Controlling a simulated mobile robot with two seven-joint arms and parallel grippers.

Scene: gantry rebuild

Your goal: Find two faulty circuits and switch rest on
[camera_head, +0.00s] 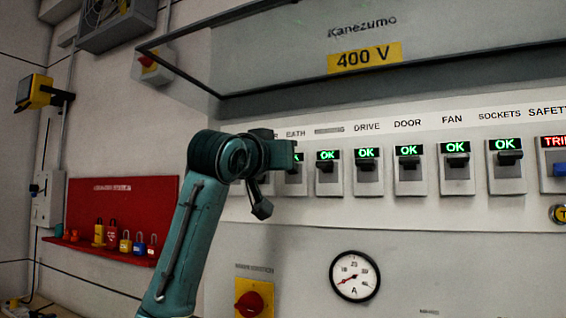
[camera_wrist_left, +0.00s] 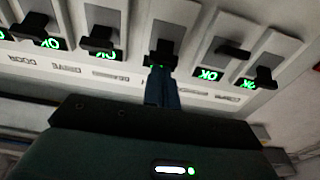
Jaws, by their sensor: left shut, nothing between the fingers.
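A row of breaker switches runs along the white panel (camera_head: 420,225), with labels such as DRIVE, DOOR, FAN, SOCKETS and SAFETY. The DRIVE (camera_head: 367,170), DOOR (camera_head: 408,175), FAN (camera_head: 456,165) and SOCKETS (camera_head: 506,165) breakers show green OK. The SAFETY breaker (camera_head: 554,170), cut by the right edge, shows a red trip display. My left gripper (camera_head: 284,155) is at the left part of the row and hides breakers there. In the left wrist view its shut, empty fingers (camera_wrist_left: 160,88) are at one breaker's dark lever (camera_wrist_left: 162,55); contact is unclear. My right gripper is out of view.
A raised clear cover (camera_head: 385,60) with a 400 V plate hangs above the row. Below are a round gauge (camera_head: 354,276) and a red rotary switch (camera_head: 250,302). A red padlock board (camera_head: 125,205) is on the left wall. The panel front right of my arm is clear.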

